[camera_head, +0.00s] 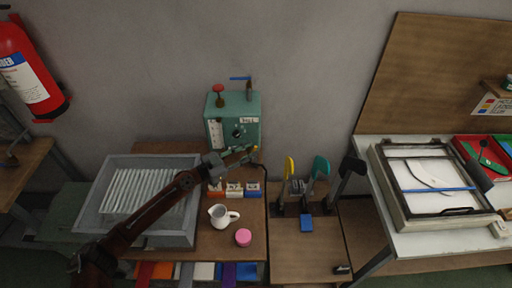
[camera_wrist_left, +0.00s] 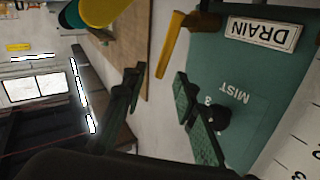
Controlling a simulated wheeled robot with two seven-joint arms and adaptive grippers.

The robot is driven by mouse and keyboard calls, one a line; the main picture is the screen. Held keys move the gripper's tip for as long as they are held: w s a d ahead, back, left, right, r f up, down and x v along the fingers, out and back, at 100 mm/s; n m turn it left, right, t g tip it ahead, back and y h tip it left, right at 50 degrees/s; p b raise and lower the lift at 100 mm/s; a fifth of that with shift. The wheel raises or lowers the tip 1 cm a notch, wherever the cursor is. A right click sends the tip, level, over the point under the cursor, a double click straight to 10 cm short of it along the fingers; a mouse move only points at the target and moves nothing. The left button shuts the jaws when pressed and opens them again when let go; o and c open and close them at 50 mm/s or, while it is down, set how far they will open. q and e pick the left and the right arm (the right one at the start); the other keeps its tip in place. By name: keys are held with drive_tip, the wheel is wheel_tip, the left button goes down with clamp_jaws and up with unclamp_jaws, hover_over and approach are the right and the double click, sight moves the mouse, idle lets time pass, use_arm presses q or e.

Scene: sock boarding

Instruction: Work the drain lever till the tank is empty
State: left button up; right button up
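The teal tank box (camera_head: 222,107) stands against the wall in the head view, with a red knob on top, a blue-handled tap above and a scale strip on its left front. In the left wrist view its face (camera_wrist_left: 255,75) appears upside down, with a DRAIN label (camera_wrist_left: 262,33), a MIST label and a black knob. A yellow lever (camera_wrist_left: 170,45) sticks out beside the DRAIN label. My left gripper (camera_wrist_left: 158,75) is open, its two fingers to either side of the lever's end in the picture; I cannot tell whether they touch it. The tank's liquid level is unreadable. My right gripper is out of view.
A grey tray (camera_head: 96,195) with white ribbed pieces lies left, under my left arm. A white jug (camera_head: 222,216), a pink round item (camera_head: 243,237) and small boxes sit below the tank. Yellow, teal and black paddles (camera_head: 320,167) stand right. A framed screen (camera_head: 430,190) lies further right.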

sight(255, 148)
use_arm(q)
drive_tip(key=shift+x, duration=1.7)
drive_tip(key=shift+f, duration=0.1)
clamp_jaws()
